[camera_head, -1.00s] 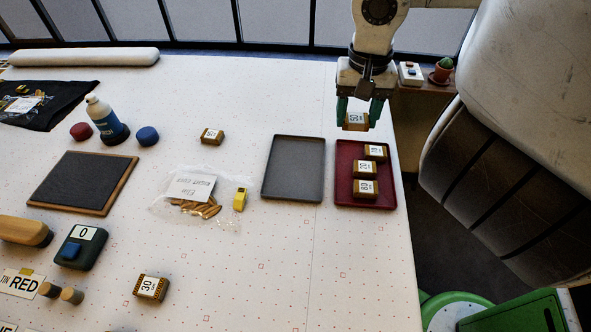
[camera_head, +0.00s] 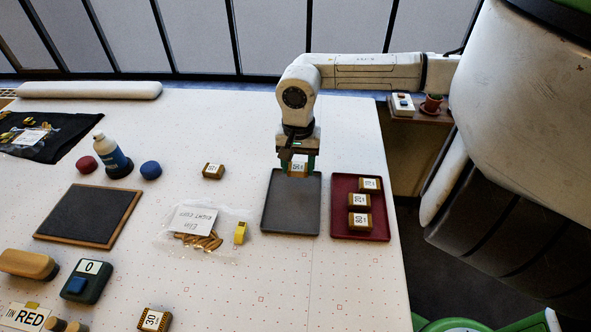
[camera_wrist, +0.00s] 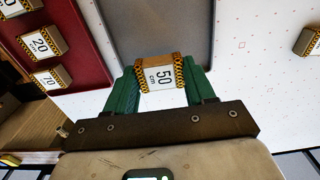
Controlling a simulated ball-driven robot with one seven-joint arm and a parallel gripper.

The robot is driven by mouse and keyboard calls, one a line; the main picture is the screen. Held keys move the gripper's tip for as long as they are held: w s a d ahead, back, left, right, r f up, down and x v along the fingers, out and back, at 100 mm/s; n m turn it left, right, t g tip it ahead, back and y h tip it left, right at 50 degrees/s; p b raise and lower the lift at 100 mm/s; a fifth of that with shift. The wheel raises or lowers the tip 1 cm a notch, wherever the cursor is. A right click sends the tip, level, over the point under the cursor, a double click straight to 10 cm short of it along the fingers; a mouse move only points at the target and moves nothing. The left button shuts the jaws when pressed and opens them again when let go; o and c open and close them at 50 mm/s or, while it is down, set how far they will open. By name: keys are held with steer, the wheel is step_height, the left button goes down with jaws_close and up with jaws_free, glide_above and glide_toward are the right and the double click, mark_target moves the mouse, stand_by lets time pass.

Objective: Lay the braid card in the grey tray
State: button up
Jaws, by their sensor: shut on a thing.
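My gripper (camera_head: 298,168) has green fingers and is shut on a braid card (camera_head: 299,165), a small block with patterned gold-brown braid and a white label. In the wrist view the card (camera_wrist: 160,76) reads "50 cm" and sits between the two fingers. The grey tray (camera_head: 291,212) is empty; the card is over its far edge. In the wrist view the tray (camera_wrist: 165,35) lies beyond the card. Whether the card touches the tray cannot be told.
The dark red tray (camera_head: 376,225) to the right holds three braid cards, one labelled 20 (camera_head: 359,201). Another card (camera_head: 213,171) lies left of the grey tray, and one labelled 30 (camera_head: 154,319) lies near the front. A clear bag (camera_head: 205,226) and a yellow block (camera_head: 240,232) lie to the left.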

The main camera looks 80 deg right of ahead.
mark_target(295, 167)
steer(key=shift+w+f, duration=0.35)
steer(key=shift+f, duration=0.05)
step_height(295, 167, down, 3)
steer(key=shift+d+p, duration=0.1)
steer(key=shift+p, duration=0.3)
steer(key=shift+f, duration=0.1)
steer(key=shift+f+b, duration=0.2)
steer(key=shift+b, duration=0.15)
steer(key=o, duration=1)
steer(key=shift+r, duration=0.1)
steer(key=shift+r, duration=0.1)
step_height(295, 167, up, 12)
steer(key=shift+r+b, duration=0.1)
steer(key=shift+b, duration=0.7)
